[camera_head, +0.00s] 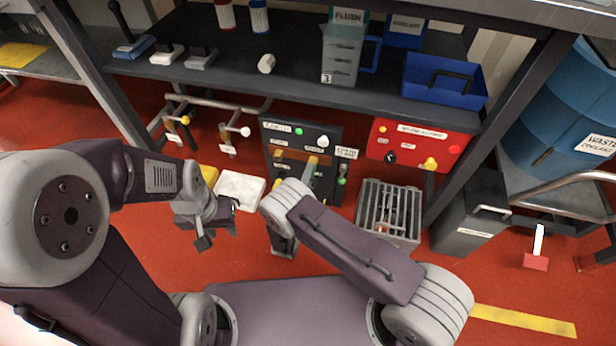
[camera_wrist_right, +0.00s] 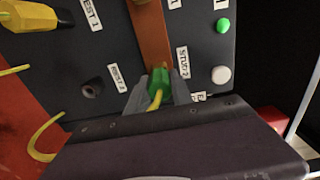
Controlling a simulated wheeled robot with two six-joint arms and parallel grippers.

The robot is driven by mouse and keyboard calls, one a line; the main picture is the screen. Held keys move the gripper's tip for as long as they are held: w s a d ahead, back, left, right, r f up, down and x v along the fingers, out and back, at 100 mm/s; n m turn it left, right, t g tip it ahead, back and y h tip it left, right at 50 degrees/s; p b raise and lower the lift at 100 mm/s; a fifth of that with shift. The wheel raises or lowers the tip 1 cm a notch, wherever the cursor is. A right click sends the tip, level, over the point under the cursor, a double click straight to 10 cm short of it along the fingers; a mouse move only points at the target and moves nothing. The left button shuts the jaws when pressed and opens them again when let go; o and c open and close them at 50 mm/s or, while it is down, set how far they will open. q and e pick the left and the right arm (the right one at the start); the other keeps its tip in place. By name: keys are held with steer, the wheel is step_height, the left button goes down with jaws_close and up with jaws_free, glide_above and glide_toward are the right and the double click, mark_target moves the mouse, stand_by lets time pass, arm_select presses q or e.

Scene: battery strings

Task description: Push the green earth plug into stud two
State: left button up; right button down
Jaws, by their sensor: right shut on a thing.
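The green earth plug (camera_wrist_right: 159,80) shows in the right wrist view between the fingers of my right gripper (camera_wrist_right: 157,90), which is shut on it. A yellow cable trails from the plug towards the camera. The plug's front is at the lower part of the copper bar (camera_wrist_right: 151,38), beside the STUD 2 label (camera_wrist_right: 183,61). Stud two itself is hidden behind the plug, so I cannot tell how deep the plug sits. My left gripper (camera_head: 219,224) looks open and empty, left of the panel (camera_head: 331,134).
A yellow plug (camera_wrist_right: 30,17) sits by the REST 1 label, and an empty socket (camera_wrist_right: 92,88) is beside REST 2. Green (camera_wrist_right: 223,25) and white (camera_wrist_right: 221,76) knobs are to the right. A red panel (camera_head: 413,145) and metal crate (camera_head: 389,211) stand right of the dark panel.

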steer(key=c, duration=1.1)
jaws_free()
steer(key=shift+o, duration=0.2)
steer(key=p+v, duration=0.1)
steer(key=v, duration=0.8)
steer(key=shift+p, duration=0.4)
